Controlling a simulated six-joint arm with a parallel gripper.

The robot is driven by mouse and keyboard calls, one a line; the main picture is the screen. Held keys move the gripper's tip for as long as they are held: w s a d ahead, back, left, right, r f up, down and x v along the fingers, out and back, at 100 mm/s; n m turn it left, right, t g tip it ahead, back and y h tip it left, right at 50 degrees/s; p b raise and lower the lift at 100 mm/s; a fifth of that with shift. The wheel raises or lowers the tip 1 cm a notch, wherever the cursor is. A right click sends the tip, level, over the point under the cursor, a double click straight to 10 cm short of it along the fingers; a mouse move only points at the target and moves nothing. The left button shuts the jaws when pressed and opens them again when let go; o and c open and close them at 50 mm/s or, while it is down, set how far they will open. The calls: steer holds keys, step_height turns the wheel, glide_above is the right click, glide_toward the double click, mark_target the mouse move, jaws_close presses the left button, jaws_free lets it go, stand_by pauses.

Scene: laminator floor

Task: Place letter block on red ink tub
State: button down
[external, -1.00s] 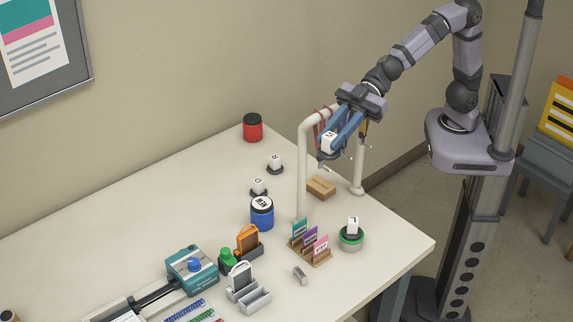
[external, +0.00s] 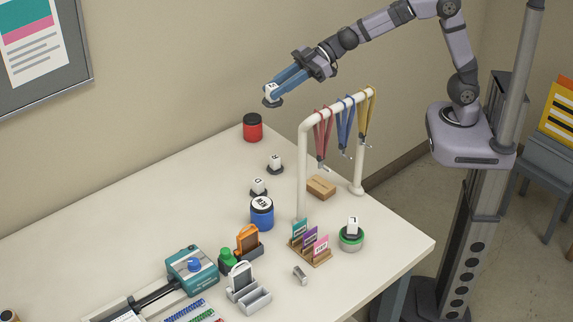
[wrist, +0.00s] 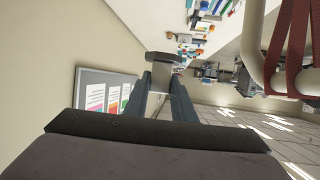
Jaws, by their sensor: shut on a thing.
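My gripper (external: 276,83) is shut on a white letter block (external: 271,90) with a dark round base. It holds the block in the air, above and slightly right of the red ink tub (external: 253,128). The red tub has a black lid and stands at the back of the table near the wall; nothing is on it. The block and the tub are apart. In the wrist view the fingers (wrist: 162,80) reach forward with the block's grey base (wrist: 163,57) at their ends. The letter on the block is too small to read.
Two other letter blocks (external: 275,162) (external: 258,186) stand on the table. A blue tub (external: 262,214) and a green tub (external: 351,239) bearing a block are nearer. A white rack (external: 303,165) with hanging lanyards stands right of the red tub. The back left tabletop is clear.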

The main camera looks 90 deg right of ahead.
steer(key=w+d+f+m+t+h+b, duration=0.1)
steer(key=w+d+f+m+h, duration=0.1)
steer(key=w+d+f, duration=0.45)
steer(key=w+d+f+m+t+h+b, duration=0.1)
steer(key=w+d+f+m+h+b, duration=0.15)
steer(key=d, duration=0.75)
steer(key=m+h+b, duration=0.2)
steer(key=m+h, duration=0.1)
glide_above(256, 117)
step_height(256, 117, down, 10)
steer(key=shift+n, duration=0.25)
steer(key=shift+a+f+p, duration=0.15)
steer(key=shift+f+p, duration=0.35)
steer(key=shift+f, duration=4.3)
steer(key=shift+f, duration=0.15)
steer(key=shift+f, duration=0.1)
steer(key=c, duration=1.5)
jaws_free()
